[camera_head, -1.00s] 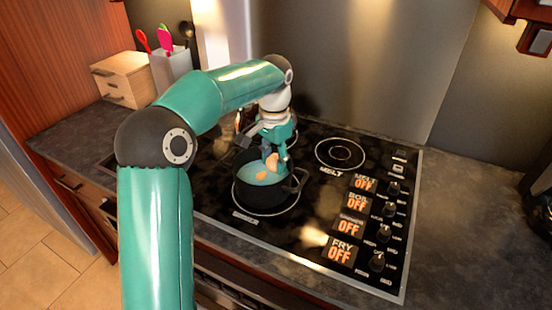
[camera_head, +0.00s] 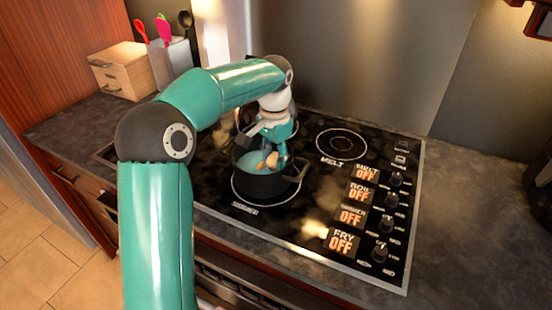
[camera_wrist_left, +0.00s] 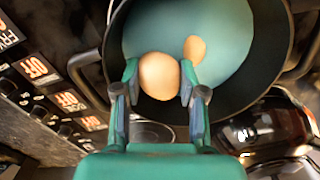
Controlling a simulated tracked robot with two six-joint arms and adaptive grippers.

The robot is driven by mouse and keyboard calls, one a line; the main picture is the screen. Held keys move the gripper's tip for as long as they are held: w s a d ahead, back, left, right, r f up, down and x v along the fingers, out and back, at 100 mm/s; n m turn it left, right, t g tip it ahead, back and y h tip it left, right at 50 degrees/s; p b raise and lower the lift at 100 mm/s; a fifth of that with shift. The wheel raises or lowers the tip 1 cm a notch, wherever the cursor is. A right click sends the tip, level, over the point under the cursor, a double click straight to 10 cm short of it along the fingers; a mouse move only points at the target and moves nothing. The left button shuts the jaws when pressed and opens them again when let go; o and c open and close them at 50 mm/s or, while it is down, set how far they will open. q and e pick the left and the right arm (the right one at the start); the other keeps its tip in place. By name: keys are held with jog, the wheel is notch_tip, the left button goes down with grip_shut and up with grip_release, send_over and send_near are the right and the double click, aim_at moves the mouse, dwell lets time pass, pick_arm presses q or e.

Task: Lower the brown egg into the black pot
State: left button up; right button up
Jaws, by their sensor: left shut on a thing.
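The black pot (camera_head: 262,187) stands on a front burner of the stove and holds teal liquid (camera_wrist_left: 235,25). My left gripper (camera_head: 270,160) points down into the pot's mouth. Its fingers are shut on a brown egg (camera_wrist_left: 159,75), which also shows in the head view (camera_head: 271,161). The held egg is over or at the liquid; I cannot tell whether it touches. A second, smaller-looking egg (camera_wrist_left: 194,48) is in the pot, just beyond the held one in the left wrist view. My right gripper is out of view.
A glassy vessel (camera_wrist_left: 265,130) stands close beside the pot. The pot's handle (camera_wrist_left: 85,80) sticks out near the fingers. Another burner (camera_head: 341,146) is bare, and the knobs (camera_head: 386,224) line the stove's right side. A utensil holder (camera_head: 170,58) stands at the back left.

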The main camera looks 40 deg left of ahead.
aim_at(275, 155)
pick_arm(q)
jog(key=shift+f+b, duration=0.6)
jog(key=shift+f, duration=0.25)
dwell(0.5)
jog(key=o, duration=0.8)
notch_tip(275, 155, up, 12)
jog(key=shift+f, duration=0.1)
dwell(0.4)
